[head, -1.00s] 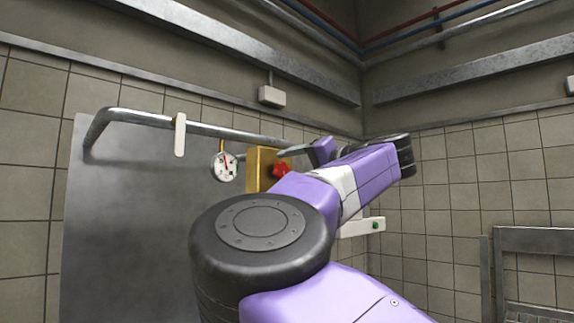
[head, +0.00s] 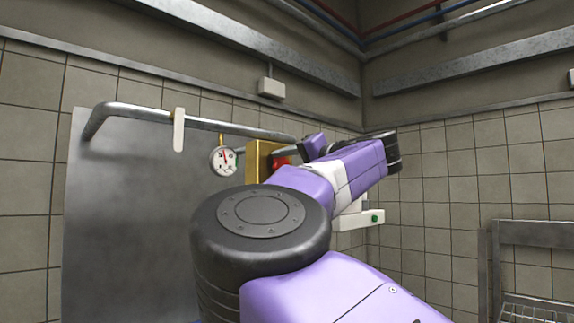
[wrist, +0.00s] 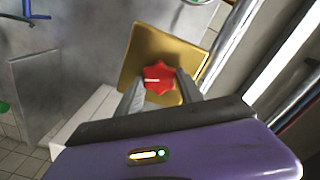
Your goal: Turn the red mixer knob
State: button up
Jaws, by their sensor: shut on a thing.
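The red mixer knob (wrist: 158,77) sits on a gold plate (wrist: 137,56) in the wrist view. It is star-shaped, with a pale line on its face. My gripper (wrist: 158,84) has one finger on each side of the knob and is shut on it. In the head view, part of the red knob (head: 281,162) shows beside the gold box (head: 257,158). My purple forearm and wrist hide most of the gripper there.
A round white gauge (head: 223,161) hangs left of the gold box. A metal pipe (head: 215,129) runs above it along the wall panel. A white box with a green button (head: 374,218) is at right, behind my arm.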

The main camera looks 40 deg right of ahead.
jog(key=shift+f, duration=0.15)
jog(key=shift+d+f+m+b, duration=0.1)
jog(key=shift+m+b, duration=0.45)
jog(key=shift+m, duration=0.35)
jog(key=m, duration=0.2)
jog(key=shift+r+m+p, duration=0.2)
jog(key=shift+m+p, duration=0.1)
jog(key=m+p, duration=0.1)
jog(key=m, duration=0.4)
jog(key=shift+f+p, duration=0.15)
jog(key=shift+p, duration=0.25)
jog(key=shift+m, duration=0.3)
jog(key=o, duration=1.4)
